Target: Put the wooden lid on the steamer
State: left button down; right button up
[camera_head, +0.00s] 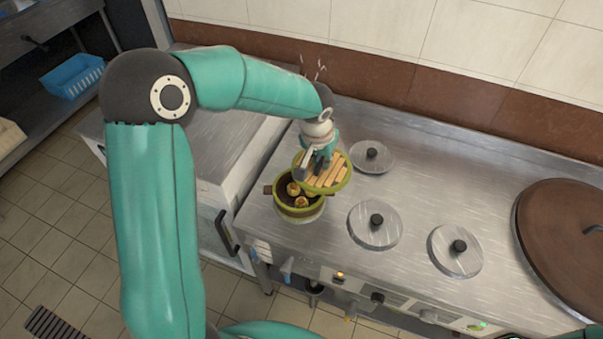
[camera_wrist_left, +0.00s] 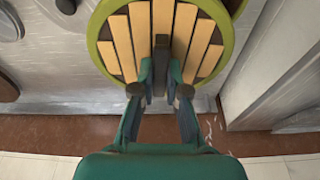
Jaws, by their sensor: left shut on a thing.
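The wooden lid (camera_head: 332,177) is round, with pale slats and a green rim. My left gripper (camera_head: 318,164) is shut on its dark handle and holds it over the back-right part of the steamer. In the left wrist view the lid (camera_wrist_left: 121,45) fills the top middle, with the left gripper's fingers (camera_wrist_left: 160,82) on either side of the handle. The steamer (camera_head: 298,212) is a round green-rimmed pot with side handles, standing on the steel counter. Several yellowish buns show in its uncovered front-left part; the rest is hidden under the lid. My right gripper is not in view.
Several round metal covers with black knobs lie on the steel counter (camera_head: 420,185), one behind the steamer (camera_head: 371,158) and two to its right (camera_head: 374,226) (camera_head: 455,251). A big brown lid (camera_head: 565,235) is at the far right. The tiled wall (camera_head: 380,35) stands behind.

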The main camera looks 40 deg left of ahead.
aim_at(298, 162)
pick_arm(q)
jog(key=shift+n, duration=0.6)
jog(key=a+f+b, duration=0.1)
jog(key=s+a+f+b, duration=0.1)
jog(key=a, duration=0.1)
jog(key=a+f+b, duration=0.1)
jog(key=a+b, duration=0.1)
jog(key=shift+s+a+f, duration=0.25)
jog(key=shift+s, duration=0.15)
jog(key=shift+f+b, duration=1.7)
jog(key=shift+f, duration=0.95)
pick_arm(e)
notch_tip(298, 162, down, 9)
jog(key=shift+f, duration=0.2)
pick_arm(q)
jog(key=shift+s+b, duration=0.1)
jog(key=shift+b, duration=0.4)
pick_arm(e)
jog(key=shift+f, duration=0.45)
pick_arm(q)
jog(key=shift+f+b, duration=0.5)
jog(key=shift+b, duration=0.05)
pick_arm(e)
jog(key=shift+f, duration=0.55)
pick_arm(q)
jog(key=c, duration=1.6)
grip_release()
jog(key=shift+c, duration=0.2)
jog(key=shift+o, duration=0.9)
